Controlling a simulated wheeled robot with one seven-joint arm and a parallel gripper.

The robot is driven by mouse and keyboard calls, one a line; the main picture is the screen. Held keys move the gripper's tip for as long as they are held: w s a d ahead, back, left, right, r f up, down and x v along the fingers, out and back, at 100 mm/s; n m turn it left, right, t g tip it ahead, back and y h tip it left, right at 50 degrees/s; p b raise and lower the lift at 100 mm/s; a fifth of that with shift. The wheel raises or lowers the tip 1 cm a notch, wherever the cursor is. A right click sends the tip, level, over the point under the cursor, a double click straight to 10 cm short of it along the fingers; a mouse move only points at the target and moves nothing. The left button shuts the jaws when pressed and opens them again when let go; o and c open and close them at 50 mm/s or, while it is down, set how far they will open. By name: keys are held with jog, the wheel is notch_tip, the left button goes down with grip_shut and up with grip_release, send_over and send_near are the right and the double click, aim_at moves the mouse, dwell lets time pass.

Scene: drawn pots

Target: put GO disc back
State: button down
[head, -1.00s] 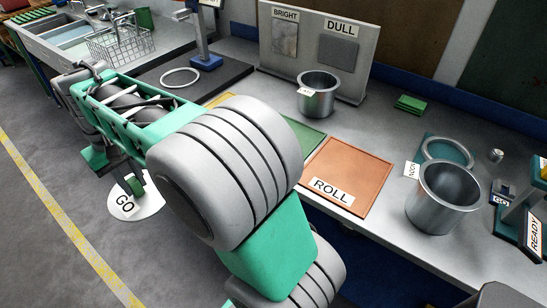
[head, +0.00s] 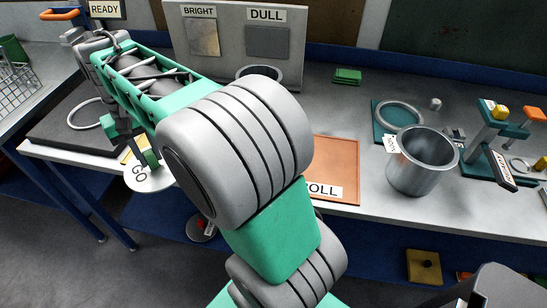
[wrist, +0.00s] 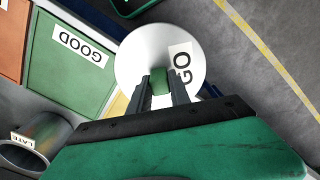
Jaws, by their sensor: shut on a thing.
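The GO disc (head: 143,181) is a round white plate with a black GO label. In the wrist view the disc (wrist: 135,58) lies just beyond my fingers, with a green block-like grip (wrist: 160,86) at its middle. My gripper (wrist: 161,98) is shut on that green grip, one dark finger on each side. In the head view my gripper (head: 148,160) holds the disc in front of the bench's front edge, at the left. My arm hides part of the bench there.
An orange ROLL mat (head: 335,160) lies on the bench. A green GOOD mat (wrist: 75,65) and a metal pot (wrist: 40,140) show in the wrist view. A BRIGHT/DULL board (head: 235,45) stands behind. A dark slab with a ring (head: 88,115) is at left. Another pot (head: 422,165) stands right.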

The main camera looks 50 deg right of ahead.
jog(key=s+d+r+m, duration=0.1)
jog(key=s+d+m, duration=0.35)
jog(key=d, duration=0.35)
jog(key=s+d+r+m, duration=0.1)
jog(key=s+d+m, duration=0.2)
jog(key=d+m, duration=0.35)
jog(key=s+d+r+m+b, duration=0.2)
jog(key=s+d+m, duration=0.9)
jog(key=s+m, duration=0.25)
jog(key=s+r+m, duration=0.3)
jog(key=s+m, duration=1.3)
jog(key=s, duration=0.3)
jog(key=shift+m, duration=0.35)
jog(key=w+d+f+b, duration=0.2)
jog(key=w+f+b, duration=0.2)
jog(key=w+d+f+b, duration=0.3)
jog(key=f+b, duration=0.1)
jog(key=f, duration=0.1)
jog(key=w+d+f+b, duration=0.2)
jog(key=w+f+b, duration=0.2)
jog(key=shift+w+d+f, duration=0.25)
jog(key=shift+w+f, duration=0.1)
jog(key=shift+f, duration=0.05)
jog(key=shift+r, duration=0.25)
jog(key=shift+f, duration=0.25)
jog(key=c, duration=1.2)
grip_release()
